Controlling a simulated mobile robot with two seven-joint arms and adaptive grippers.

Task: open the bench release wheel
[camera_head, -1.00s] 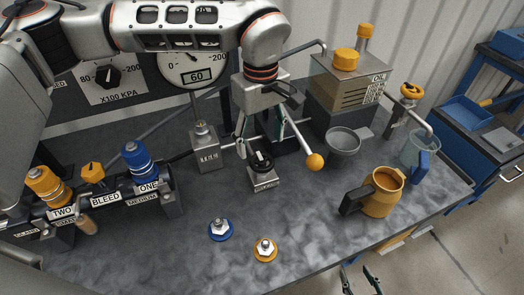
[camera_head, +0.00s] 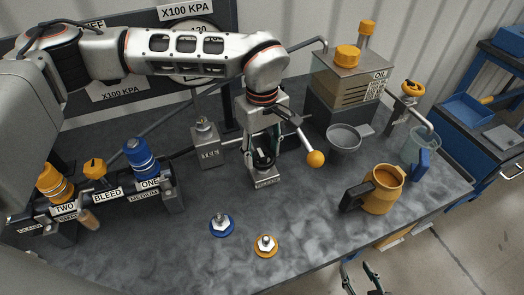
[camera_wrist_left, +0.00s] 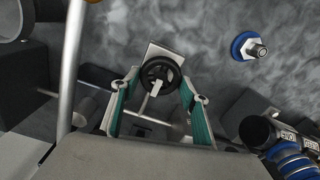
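The release wheel is a small black spoked wheel (camera_head: 264,160) on a grey block (camera_head: 265,181) with a label at its front, on the bench. In the left wrist view the wheel (camera_wrist_left: 161,73) shows with its spokes and a light mark. My left gripper (camera_head: 262,148) points down right above it, open, with one green-padded finger on each side. In the left wrist view the left gripper (camera_wrist_left: 158,92) frames the wheel between its fingertips; I cannot tell whether they touch it. My right gripper (camera_head: 362,280) is open and empty at the bottom edge, off the bench.
A lever with an orange ball (camera_head: 315,158) reaches close to the right of my left gripper. A grey block (camera_head: 208,150) stands to its left. A bowl (camera_head: 343,139), an orange jug (camera_head: 383,190) and couplers (camera_head: 221,226) sit around. The bench front centre is mostly clear.

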